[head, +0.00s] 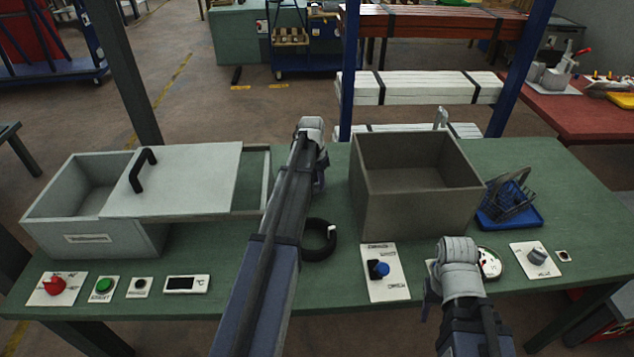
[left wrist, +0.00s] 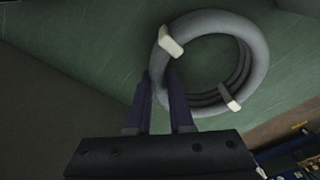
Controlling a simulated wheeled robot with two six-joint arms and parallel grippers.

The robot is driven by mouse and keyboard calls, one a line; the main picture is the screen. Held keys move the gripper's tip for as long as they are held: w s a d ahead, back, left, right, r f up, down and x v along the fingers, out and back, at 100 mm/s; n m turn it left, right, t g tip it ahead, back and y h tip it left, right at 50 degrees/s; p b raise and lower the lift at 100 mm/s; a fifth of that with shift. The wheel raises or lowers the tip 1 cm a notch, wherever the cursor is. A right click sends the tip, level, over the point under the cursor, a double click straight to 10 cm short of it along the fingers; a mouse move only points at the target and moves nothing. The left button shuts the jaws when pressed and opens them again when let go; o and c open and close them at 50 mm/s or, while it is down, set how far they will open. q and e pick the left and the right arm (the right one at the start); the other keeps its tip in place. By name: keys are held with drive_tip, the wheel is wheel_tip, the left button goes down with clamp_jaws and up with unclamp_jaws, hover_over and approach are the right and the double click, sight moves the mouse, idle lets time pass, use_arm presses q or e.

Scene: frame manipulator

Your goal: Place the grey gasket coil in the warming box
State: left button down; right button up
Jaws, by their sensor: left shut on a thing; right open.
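The grey gasket coil (left wrist: 252,42), a ring of several turns with white ties, shows in the left wrist view over the green tabletop. My left gripper (left wrist: 160,80) is shut on its near left side. I cannot tell whether the coil touches the table. In the head view my left gripper (head: 319,182) is partly seen past the arm, and the grey coil is hidden. The warming box (head: 95,240), pale grey with a front label, stands at the left. Its lid (head: 190,180) with a black handle is slid right, leaving the left part open. My right gripper (head: 430,300) is open at the front right.
A black coil (head: 331,240) lies right of my left arm. A deep open grey bin (head: 415,205) stands right of centre, with a blue tray (head: 520,217) and wire basket beside it. Control plates with a red knob (head: 55,286) and blue knob (head: 379,270) line the front edge.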

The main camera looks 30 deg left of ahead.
use_arm(q)
wheel_tip(320, 180, up, 9)
drive_tip(key=p, duration=0.8)
drive_tip(key=shift+f, duration=0.15)
